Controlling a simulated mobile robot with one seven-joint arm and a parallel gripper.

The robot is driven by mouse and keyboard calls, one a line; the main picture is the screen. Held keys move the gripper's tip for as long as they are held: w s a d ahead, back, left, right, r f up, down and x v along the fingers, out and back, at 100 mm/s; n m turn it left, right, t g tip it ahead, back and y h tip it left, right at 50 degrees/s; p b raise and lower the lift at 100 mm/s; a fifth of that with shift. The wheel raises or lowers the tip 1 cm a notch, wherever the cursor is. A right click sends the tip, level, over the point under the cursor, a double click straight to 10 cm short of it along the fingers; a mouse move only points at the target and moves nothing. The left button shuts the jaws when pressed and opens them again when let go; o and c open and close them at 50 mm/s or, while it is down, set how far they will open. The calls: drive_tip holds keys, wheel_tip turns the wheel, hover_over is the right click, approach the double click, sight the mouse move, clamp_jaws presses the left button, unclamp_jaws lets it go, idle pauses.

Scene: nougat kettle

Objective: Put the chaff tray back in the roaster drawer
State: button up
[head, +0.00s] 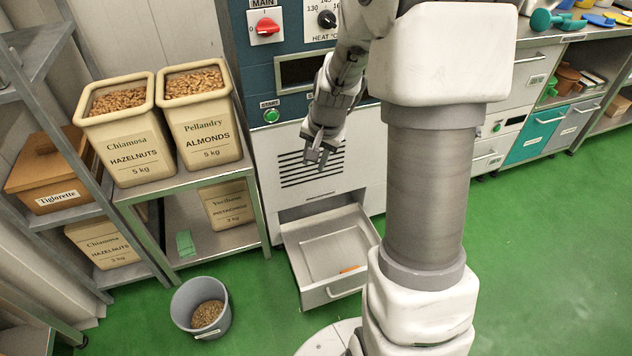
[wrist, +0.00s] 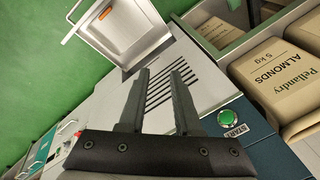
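The roaster drawer (head: 333,289) is pulled out at the bottom of the roaster (head: 372,180). A small orange piece (head: 349,269) lies inside near the front. I cannot make out a chaff tray separate from the drawer; part of the drawer's right side is hidden behind my arm. My gripper (head: 318,158) is above the drawer, in front of the vent slots. In the wrist view my gripper (wrist: 160,72) has its fingers apart with nothing between them.
A metal table (head: 180,186) left of the roaster bears nut bins labelled hazelnuts (head: 130,150) and almonds (head: 207,130). A grey bucket (head: 178,314) with brown bits stands on the floor left of the drawer. The green floor to the right is clear.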

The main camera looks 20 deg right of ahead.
drive_tip(key=s+a+r+n+t, duration=0.1)
drive_tip(key=s+a+r+n, duration=0.5)
drive_tip(key=s+r, duration=0.55)
drive_tip(key=s+a+r+n, duration=0.1)
drive_tip(key=s+r, duration=0.2)
drive_tip(key=s, duration=0.2)
drive_tip(key=s+a+r+n+t, duration=0.1)
drive_tip(key=s+a+r+n, duration=0.1)
drive_tip(key=s, duration=0.3)
drive_tip(key=shift+s+r+h, duration=0.3)
drive_tip(key=shift+s+r, duration=0.1)
drive_tip(key=shift+r, duration=0.05)
drive_tip(key=shift+a+r, duration=0.1)
wheel_tip(320, 180, up, 24)
drive_tip(key=p, duration=2.4)
drive_tip(key=shift+f, duration=0.2)
